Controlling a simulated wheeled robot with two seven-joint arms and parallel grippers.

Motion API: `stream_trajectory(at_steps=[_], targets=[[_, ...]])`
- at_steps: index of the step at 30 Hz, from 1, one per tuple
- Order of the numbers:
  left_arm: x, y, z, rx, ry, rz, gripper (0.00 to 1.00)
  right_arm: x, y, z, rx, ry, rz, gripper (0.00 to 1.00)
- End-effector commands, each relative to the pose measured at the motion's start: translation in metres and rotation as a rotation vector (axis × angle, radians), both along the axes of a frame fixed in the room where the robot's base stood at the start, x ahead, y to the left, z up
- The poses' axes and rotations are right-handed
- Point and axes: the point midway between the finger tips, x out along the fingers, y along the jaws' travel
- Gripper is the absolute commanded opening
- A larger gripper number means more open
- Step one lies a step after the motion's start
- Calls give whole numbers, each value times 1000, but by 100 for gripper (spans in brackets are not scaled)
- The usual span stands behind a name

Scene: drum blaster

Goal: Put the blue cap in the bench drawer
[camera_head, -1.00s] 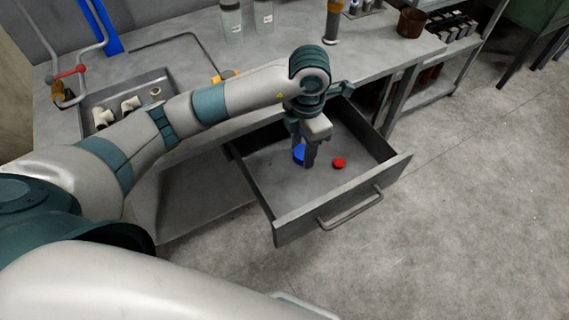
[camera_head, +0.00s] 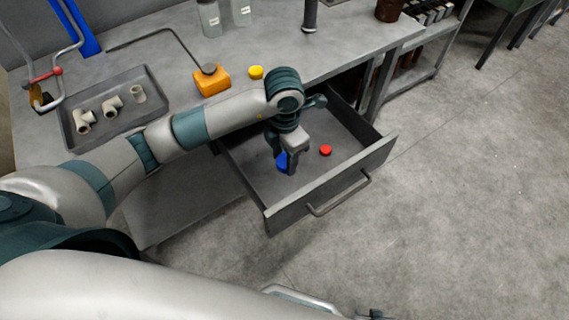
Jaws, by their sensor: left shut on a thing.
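The blue cap (camera_head: 283,161) is inside the open bench drawer (camera_head: 318,195), towards its left side. My left gripper (camera_head: 287,165) reaches down into the drawer and is shut on the blue cap; its fingers partly cover it. I cannot tell whether the cap touches the drawer floor. A red cap (camera_head: 325,150) lies on the drawer floor to the right of the gripper. My right arm crosses the bottom of the view; only a small dark part, likely the right gripper (camera_head: 375,315), shows at the bottom edge.
On the bench (camera_head: 330,45) a yellow cap (camera_head: 256,72) lies beside an orange can (camera_head: 211,83), behind my left arm. A grey tray (camera_head: 150,110) with pipe fittings is at the left. Bottles stand at the back. The floor right of the drawer is clear.

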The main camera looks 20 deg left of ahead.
Motion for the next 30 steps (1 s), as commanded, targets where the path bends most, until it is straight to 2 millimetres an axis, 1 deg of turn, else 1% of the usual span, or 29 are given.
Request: stream_trajectory(at_steps=[1, 4, 14, 17, 21, 24, 30], targets=[[-1, 0, -5, 0, 3, 1, 18, 0, 0, 1, 1, -3, 0, 31], [0, 0, -11, -1, 0, 0, 18, 1, 1, 1, 3, -11, 1, 31], [0, 0, -13, -1, 1, 0, 18, 2, 2, 1, 3, -12, 2, 31], [-1, 0, -20, 0, 3, 0, 18, 2, 2, 2, 3, -14, 2, 31], [-1, 0, -37, 0, 4, 0, 18, 4, 4, 3, 7, -22, 2, 31], [0, 0, -46, -1, 1, 1, 18, 5, 6, 4, 9, -32, 2, 31], [0, 0, -49, 0, 0, -1, 18, 4, 10, 1, 15, -30, 2, 31]])
